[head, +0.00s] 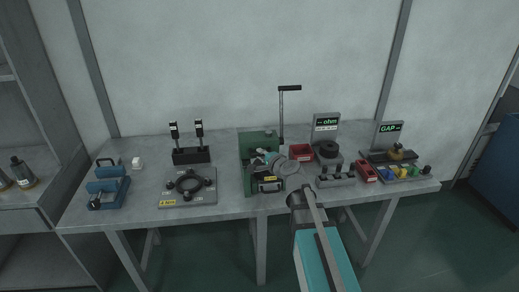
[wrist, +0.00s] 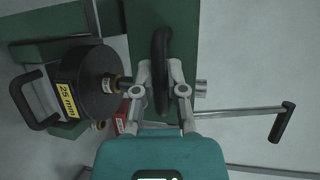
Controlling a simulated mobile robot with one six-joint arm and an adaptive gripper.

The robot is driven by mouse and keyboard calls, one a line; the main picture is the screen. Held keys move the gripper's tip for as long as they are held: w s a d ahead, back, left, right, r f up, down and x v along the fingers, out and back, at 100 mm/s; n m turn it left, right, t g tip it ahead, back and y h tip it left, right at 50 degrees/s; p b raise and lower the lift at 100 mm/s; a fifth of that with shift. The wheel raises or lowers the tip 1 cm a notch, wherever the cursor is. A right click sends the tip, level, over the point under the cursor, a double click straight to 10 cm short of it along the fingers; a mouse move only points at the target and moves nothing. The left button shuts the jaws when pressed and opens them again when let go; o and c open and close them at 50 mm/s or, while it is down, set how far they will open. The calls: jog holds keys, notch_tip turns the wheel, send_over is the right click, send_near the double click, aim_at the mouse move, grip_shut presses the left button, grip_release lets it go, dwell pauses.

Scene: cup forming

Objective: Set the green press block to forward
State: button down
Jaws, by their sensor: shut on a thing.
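The green press (head: 248,165) stands at the middle of the bench. In the wrist view its green block (wrist: 185,14) lies ahead of my gripper (wrist: 160,72), with a dark upright loop handle (wrist: 160,42) on it. My gripper is shut on this handle, with one finger on each side. A black round die (wrist: 98,82) with a yellow "25 mm" label (wrist: 67,99) and a side handle sits left of my fingers.
A lever with a black grip (wrist: 282,121) reaches right of my gripper; in the head view the lever (head: 282,110) rises behind the press. A ring fixture (head: 172,200) lies left.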

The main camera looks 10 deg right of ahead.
jog(key=shift+s+f, duration=0.1)
jog(key=shift+s, duration=0.2)
jog(key=c, duration=0.7)
grip_release()
jog(key=shift+w, duration=0.25)
